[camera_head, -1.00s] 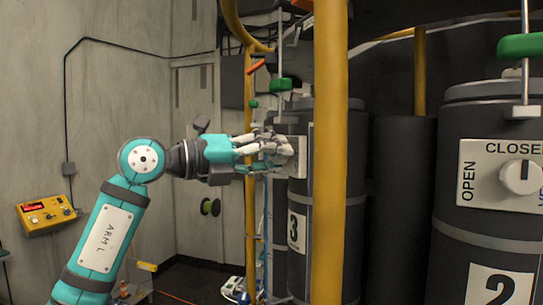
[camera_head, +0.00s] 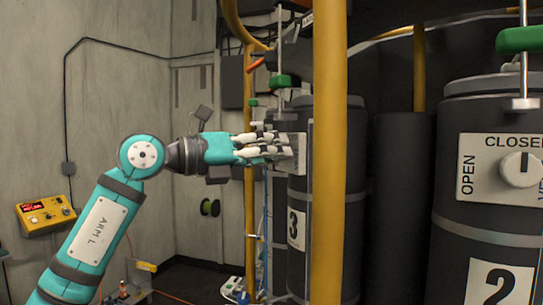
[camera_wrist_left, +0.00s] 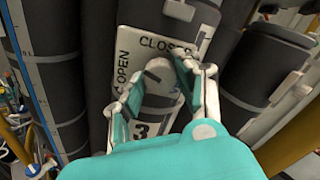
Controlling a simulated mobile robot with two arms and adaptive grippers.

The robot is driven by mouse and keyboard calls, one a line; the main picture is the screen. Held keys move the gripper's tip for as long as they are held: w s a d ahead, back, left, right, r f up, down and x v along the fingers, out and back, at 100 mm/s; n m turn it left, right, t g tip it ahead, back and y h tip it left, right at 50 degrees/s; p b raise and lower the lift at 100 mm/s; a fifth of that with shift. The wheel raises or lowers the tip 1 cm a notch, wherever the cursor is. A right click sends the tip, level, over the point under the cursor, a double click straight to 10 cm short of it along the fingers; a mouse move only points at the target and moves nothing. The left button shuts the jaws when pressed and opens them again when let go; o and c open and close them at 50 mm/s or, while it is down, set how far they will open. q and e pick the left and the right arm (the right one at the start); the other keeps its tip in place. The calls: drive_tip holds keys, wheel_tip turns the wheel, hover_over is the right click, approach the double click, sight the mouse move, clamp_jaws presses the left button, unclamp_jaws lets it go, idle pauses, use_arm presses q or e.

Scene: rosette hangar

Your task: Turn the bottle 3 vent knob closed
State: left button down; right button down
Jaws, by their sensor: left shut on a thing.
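Bottle 3 (camera_head: 297,264) is a dark cylinder with a white number 3 label, partly hidden behind a yellow post. Its white vent plate (camera_head: 301,140) is seen nearly edge-on in the head view. In the left wrist view the plate (camera_wrist_left: 125,42) reads OPEN and CLOSED. The pale round vent knob (camera_wrist_left: 160,68) stands on the plate, between my fingers. My left gripper (camera_head: 283,152) reaches the plate from the left and is shut on the knob, with fingers on both sides of it. My right gripper is not in view.
A yellow post (camera_head: 330,200) stands in front of bottle 3, close to my left fingers. Bottle 2 (camera_head: 455,262), with its own vent knob (camera_head: 520,169), stands at the right. A green handle (camera_head: 285,81) hangs above my gripper. A yellow box (camera_head: 45,214) is on the left wall.

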use_arm(q)
drive_tip(key=m+b, duration=0.1)
drive_tip(key=m, duration=1.2)
drive_tip(key=shift+w+m, duration=0.1)
drive_tip(key=shift+m, duration=0.3)
idle(0.4)
drive_tip(key=c, duration=1)
unclamp_jaws()
drive_tip(key=shift+o, duration=0.3)
drive_tip(key=shift+a, duration=0.2)
drive_tip(key=v, duration=1.1)
drive_tip(key=shift+s+a, duration=0.25)
drive_tip(key=shift+a, duration=0.05)
